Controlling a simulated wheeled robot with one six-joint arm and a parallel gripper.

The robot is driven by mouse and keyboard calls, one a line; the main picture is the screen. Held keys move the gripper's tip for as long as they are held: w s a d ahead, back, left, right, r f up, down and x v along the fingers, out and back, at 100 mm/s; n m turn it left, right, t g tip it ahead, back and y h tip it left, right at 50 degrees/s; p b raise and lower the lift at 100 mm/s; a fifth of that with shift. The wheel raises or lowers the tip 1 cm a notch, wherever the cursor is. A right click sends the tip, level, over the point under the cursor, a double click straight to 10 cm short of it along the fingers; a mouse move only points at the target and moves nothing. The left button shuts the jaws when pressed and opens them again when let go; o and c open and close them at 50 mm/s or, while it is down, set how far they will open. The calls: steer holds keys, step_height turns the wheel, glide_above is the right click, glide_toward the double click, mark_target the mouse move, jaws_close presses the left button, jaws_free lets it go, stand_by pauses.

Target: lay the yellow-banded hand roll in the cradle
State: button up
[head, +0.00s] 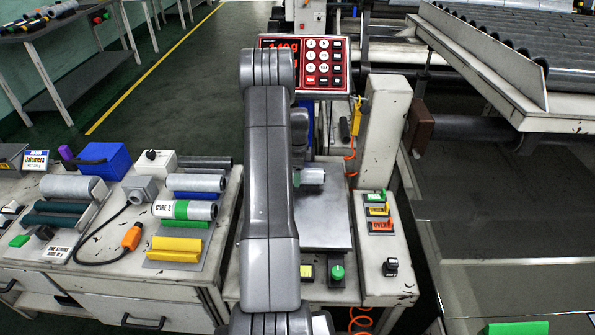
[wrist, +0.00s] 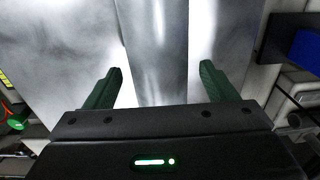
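A silvery roll (wrist: 155,45) lies between my gripper's fingers in the wrist view, over a shiny metal plate. In the head view, part of a grey roll (head: 311,178) shows beside my arm on the plate. No yellow band shows on it; my arm hides much of it. My gripper (wrist: 161,88) is open, its green fingers apart on either side of the roll, with gaps visible. A yellow cradle (head: 175,244) stands empty at the front of the left bench. Behind it are a green-banded roll (head: 185,209) and a blue-banded roll (head: 196,182).
The metal plate (head: 325,236) has a red display and keypad (head: 310,64) behind it. A panel of coloured buttons (head: 378,211) stands to its right. On the left bench are an orange-ended cable (head: 131,237), a blue box (head: 102,161) and another grey roll (head: 72,187).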

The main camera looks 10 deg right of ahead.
step_height(320, 180, up, 14)
steer(key=shift+s, duration=0.2)
stand_by(0.4)
steer(key=shift+f, duration=0.2)
step_height(320, 180, down, 13)
steer(key=shift+w+f, duration=0.15)
step_height(320, 180, up, 4)
steer(key=p, duration=0.3)
steer(key=shift+r, duration=0.7)
steer(key=shift+f, duration=0.1)
